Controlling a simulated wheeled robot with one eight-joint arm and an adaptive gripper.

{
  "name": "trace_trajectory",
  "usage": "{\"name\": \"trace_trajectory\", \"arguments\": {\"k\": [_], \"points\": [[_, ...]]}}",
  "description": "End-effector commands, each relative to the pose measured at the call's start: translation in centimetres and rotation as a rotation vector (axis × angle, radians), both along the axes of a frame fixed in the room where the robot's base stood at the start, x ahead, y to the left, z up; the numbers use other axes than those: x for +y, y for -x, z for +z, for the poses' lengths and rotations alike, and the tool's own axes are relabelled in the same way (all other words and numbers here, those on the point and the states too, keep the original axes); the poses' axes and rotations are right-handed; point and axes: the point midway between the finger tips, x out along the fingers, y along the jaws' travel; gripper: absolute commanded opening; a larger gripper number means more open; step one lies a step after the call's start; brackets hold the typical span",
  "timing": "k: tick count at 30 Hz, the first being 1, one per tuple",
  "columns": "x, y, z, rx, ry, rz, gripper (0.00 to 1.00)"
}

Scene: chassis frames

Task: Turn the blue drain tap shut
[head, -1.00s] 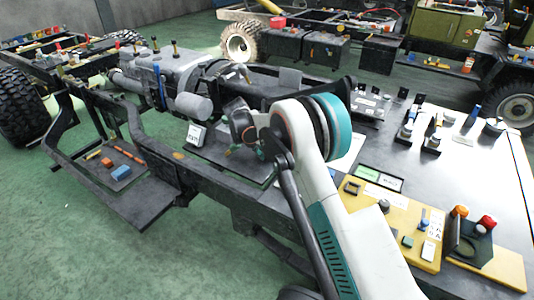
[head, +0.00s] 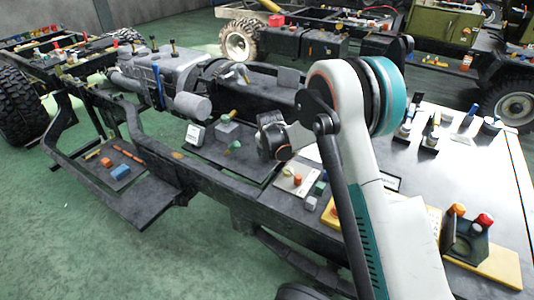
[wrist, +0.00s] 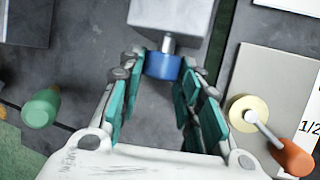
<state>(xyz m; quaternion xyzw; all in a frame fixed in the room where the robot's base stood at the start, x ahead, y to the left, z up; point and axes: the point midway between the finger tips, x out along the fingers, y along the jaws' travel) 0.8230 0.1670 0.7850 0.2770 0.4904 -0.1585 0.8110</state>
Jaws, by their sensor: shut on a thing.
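The blue drain tap (wrist: 163,67) is a short blue cylinder on a metal stem in the wrist view. The stem comes out of a grey block (wrist: 172,14) at the top. My gripper (wrist: 164,62) has its teal-padded fingers on either side of the blue tap, shut on it, with the tap near the fingertips. In the head view I cannot make out the blue tap or my fingers; my arm covers that area. Whether the tap is turned open or shut I cannot tell.
In the wrist view a green knob (wrist: 40,108) lies left of my fingers. An orange-handled lever (wrist: 293,158) on a pale plate (wrist: 280,80) is close on the right. In the head view, a dark bracket with red and orange knobs (head: 466,238) stands at the right.

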Motion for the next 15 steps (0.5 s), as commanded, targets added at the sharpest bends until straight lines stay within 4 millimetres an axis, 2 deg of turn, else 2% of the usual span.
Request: {"name": "trace_trajectory", "arguments": {"k": [15], "points": [[-0.11, 0.08, -0.09, -0.059, -0.091, 0.001, 0.08]]}}
